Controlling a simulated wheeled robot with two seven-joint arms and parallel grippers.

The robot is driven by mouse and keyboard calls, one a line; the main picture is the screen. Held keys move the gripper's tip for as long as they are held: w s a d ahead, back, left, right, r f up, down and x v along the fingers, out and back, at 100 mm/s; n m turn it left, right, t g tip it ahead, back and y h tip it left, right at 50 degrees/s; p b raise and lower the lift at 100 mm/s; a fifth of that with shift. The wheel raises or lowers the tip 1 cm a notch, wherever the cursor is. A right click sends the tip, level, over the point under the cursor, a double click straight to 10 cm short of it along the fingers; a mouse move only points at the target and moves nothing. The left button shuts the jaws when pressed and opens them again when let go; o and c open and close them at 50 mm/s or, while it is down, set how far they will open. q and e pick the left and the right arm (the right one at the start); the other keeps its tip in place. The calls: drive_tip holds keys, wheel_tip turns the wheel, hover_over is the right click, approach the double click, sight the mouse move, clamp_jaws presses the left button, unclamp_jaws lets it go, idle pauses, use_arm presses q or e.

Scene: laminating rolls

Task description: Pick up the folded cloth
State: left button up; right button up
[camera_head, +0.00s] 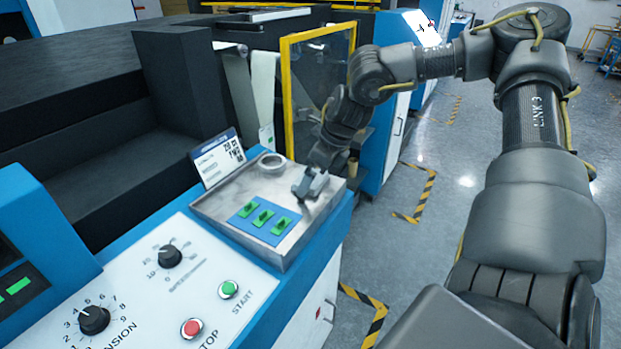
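A metal tray (219,209) sits on the blue and white machine. I cannot tell whether this square is the folded cloth, and nothing else in view is clearly a folded cloth. My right gripper (311,186) is at the tray's right end, pointing down, to the right of the blue square and apart from it. Its fingers are small and dark grey, so I cannot tell whether they are open or hold something. My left gripper is not in view.
A grey ring (271,160) stands at the tray's back, near an upright label card (218,158). The control panel in front has dials, a red stop button (192,328) and a green start button (228,289). A yellow-framed clear guard (318,84) stands behind my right arm.

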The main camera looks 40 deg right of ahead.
drive_tip(key=c, duration=0.9)
wheel_tip(320, 180, up, 10)
drive_tip(key=b, duration=0.1)
